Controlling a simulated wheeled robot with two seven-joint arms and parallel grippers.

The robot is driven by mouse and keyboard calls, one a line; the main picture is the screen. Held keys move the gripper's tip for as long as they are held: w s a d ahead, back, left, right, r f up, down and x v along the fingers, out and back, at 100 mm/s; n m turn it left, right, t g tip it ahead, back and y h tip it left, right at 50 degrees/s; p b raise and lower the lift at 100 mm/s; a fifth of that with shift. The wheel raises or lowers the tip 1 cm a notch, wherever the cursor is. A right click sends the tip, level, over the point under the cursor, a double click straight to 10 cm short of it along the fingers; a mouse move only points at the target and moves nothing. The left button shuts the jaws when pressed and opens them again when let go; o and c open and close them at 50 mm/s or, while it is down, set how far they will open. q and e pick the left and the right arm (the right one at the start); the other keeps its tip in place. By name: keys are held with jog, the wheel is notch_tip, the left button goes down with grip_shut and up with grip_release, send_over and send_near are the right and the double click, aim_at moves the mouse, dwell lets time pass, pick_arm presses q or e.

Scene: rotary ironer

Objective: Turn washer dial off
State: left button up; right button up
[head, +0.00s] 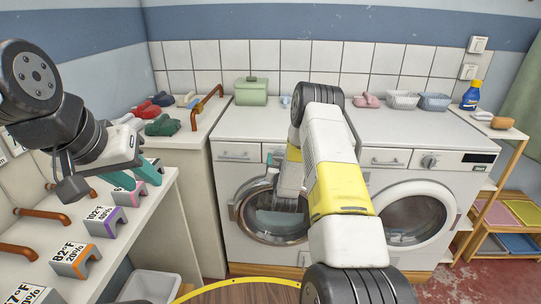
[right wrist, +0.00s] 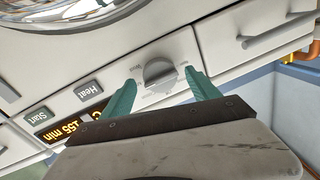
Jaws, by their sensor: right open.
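The washer dial (right wrist: 159,72) is a grey round knob with a raised grip on the white control panel (right wrist: 212,62). In the right wrist view it sits between the teal fingertips of my right gripper (right wrist: 161,79). The fingers are open, one on each side, with visible gaps to the knob. In the head view my right arm hides this dial, apparently on the left machine (head: 235,180). My left gripper (head: 132,176) is open and empty over the shelf at left.
A second machine (head: 405,215) stands to the right with its own dial (head: 429,161). The left machine has a chrome-ringed round door (head: 244,212). A drawer handle (right wrist: 277,32) sticks out beside the dial. Several temperature-labelled brackets (head: 104,220) line the left shelf (head: 165,205).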

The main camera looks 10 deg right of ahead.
jog(key=shift+w, duration=0.25)
